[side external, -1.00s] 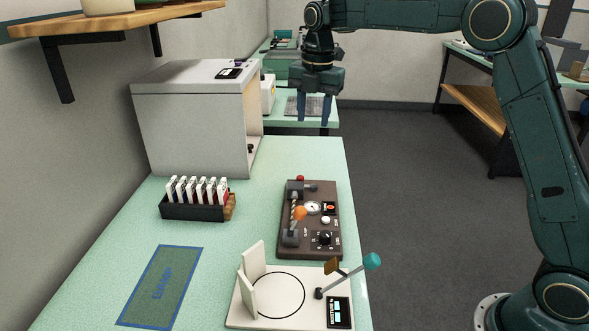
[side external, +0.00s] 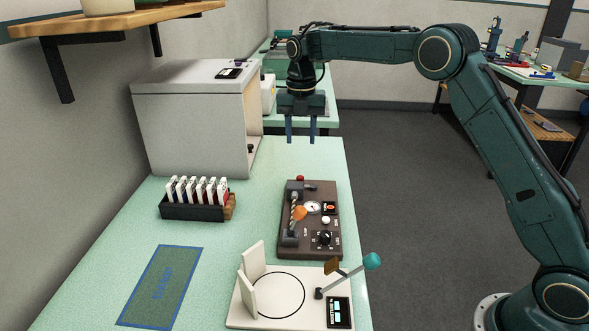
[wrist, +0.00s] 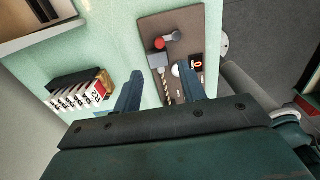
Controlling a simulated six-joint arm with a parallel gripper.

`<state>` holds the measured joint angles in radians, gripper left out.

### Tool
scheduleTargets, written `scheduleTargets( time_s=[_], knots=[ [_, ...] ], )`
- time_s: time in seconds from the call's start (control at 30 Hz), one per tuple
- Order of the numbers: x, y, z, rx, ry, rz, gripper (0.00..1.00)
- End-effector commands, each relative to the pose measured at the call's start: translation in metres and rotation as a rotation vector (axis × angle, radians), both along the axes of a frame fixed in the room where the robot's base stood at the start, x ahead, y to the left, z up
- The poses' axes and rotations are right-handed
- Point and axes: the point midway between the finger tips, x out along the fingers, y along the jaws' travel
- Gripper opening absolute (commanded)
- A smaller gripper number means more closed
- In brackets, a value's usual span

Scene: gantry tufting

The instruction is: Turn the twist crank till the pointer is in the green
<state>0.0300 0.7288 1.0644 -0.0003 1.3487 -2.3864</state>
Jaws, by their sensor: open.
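The brown panel (side external: 290,247) lies on the bench and carries a striped twisted strand between two grey blocks. At its far end is a grey crank arm with a red knob (side external: 300,178), also seen in the wrist view (wrist: 161,43). An orange piece (side external: 299,213) sits by the strand. A small white dial (side external: 313,208) is beside it; its pointer and any green zone are too small to read. My gripper (side external: 300,140) is open and empty, fingers down, above and beyond the panel's far end. In the wrist view its fingers (wrist: 161,72) spread across the strand's line.
A black rack of white cards (side external: 193,211) stands left of the panel. A grey open-fronted box (side external: 190,130) is at the back left. A white base with a teal-knobbed lever (side external: 372,261) is in front. A blue-edged mat (side external: 160,288) lies front left.

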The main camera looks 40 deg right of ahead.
Motion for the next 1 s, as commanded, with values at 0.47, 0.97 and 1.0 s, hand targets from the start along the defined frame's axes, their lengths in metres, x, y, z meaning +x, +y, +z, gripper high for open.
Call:
scheduleTargets(
  time_s=[0.47,0.97,1.0],
  knots=[
    [-0.001,0.0,-0.071,0.001,0.004,-0.001,0.41],
    [0.0,0.0,-0.118,0.0,0.0,-0.001,0.41],
    [0.0,0.0,-0.118,0.0,0.0,-0.001,0.41]
  ],
)
